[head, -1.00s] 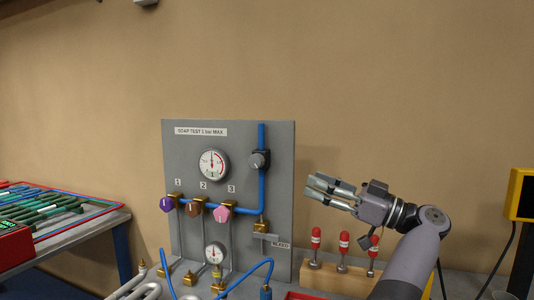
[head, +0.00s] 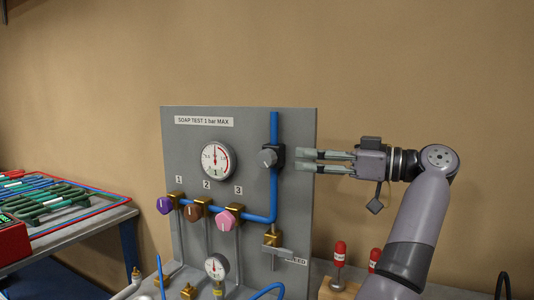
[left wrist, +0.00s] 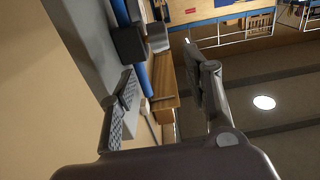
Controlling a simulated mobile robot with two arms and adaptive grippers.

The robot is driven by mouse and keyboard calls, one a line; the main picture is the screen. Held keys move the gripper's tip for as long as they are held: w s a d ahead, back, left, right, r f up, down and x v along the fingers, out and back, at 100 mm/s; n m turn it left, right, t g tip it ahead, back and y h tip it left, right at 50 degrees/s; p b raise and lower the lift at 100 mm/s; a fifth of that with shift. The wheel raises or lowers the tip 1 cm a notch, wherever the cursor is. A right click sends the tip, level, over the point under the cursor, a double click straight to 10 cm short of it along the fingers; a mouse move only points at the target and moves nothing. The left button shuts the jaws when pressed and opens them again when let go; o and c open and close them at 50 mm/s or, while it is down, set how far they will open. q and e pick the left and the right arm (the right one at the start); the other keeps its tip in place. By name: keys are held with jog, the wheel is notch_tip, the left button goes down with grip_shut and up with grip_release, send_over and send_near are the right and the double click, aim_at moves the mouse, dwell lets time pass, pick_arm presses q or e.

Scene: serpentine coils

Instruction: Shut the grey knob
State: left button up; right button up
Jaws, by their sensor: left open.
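The grey knob (head: 269,157) sits on a dark valve body on the blue vertical pipe (head: 275,128), at the upper right of the grey test panel (head: 245,113). My left gripper (head: 301,160) is just right of the knob at about its height, fingers pointing left toward it. Its fingers are open with nothing between them. In the left wrist view the grey knob (left wrist: 157,37) shows beyond the open left gripper (left wrist: 160,64), near the top. I cannot tell which way the knob is turned. My right gripper is not in view.
A purple knob (head: 165,205), brown knob (head: 193,212) and pink knob (head: 226,220) are lower left on the panel. A gauge (head: 218,160) is left of the grey knob. Red-topped pieces (head: 340,252) stand below my arm. Wall space above is clear.

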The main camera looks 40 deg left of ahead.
aim_at(271, 152)
pick_arm(q)
jog(key=x, duration=1)
jog(key=shift+a+p, duration=0.3)
jog(key=shift+a, duration=0.05)
jog(key=shift+c, duration=0.6)
grip_shut()
